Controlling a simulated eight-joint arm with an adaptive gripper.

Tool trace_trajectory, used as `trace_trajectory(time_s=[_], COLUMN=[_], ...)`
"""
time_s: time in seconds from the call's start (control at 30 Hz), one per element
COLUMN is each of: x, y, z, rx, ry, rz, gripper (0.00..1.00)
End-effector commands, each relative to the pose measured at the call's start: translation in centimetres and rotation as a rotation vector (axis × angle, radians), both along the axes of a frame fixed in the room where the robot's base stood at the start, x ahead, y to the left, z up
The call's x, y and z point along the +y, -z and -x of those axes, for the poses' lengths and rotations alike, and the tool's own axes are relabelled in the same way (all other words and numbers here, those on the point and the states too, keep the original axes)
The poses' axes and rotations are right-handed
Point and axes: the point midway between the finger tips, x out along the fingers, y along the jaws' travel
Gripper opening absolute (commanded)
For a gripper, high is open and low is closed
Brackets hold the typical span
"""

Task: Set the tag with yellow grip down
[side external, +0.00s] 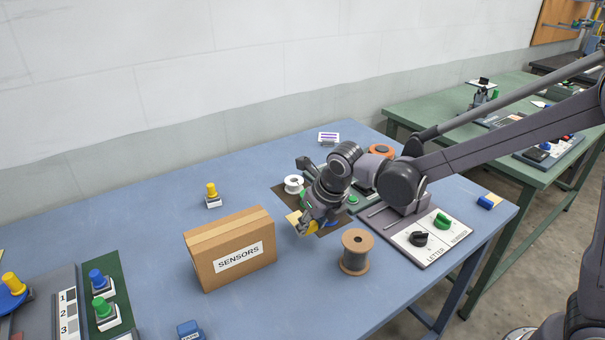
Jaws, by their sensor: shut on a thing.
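My gripper (305,226) is low over a dark mat (284,192) near the middle of the blue table. It is shut on a small yellow thing (293,219), which shows beside the fingertips. The fingers hide most of it, so I cannot tell its full shape or whether it touches the surface below. A separate piece with a yellow grip (211,190) and a white base stands upright on open table behind the cardboard box. Another yellow-topped piece (12,283) is at the far left edge.
A cardboard box marked SENSORS (230,250) stands left of my gripper. A wire spool (355,252) stands close on the right. Beyond it is a panel with black and green knobs (428,237). Blue and green pieces (102,297) sit at front left. The table's back left is clear.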

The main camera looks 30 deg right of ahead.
Motion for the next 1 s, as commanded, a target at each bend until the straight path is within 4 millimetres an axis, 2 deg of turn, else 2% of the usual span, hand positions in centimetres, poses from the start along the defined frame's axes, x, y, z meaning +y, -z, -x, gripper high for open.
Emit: trace_trajectory(time_s=[0.3,0.77,0.8,0.83,0.87,1.0], x=[0.0,0.0,0.0,0.0,0.0,0.0], y=[3.3,4.0,3.9,3.9,3.9,3.9], z=[0.0,0.0,0.0,0.0,0.0,0.0], rx=[0.0,0.0,0.0,0.0,0.0,0.0], ry=[0.001,0.002,0.002,0.002,0.002,0.002], rz=[0.001,0.0,0.0,0.0,0.0,0.0], gripper=[0.19,0.19,0.47,0.56,0.61,0.61])
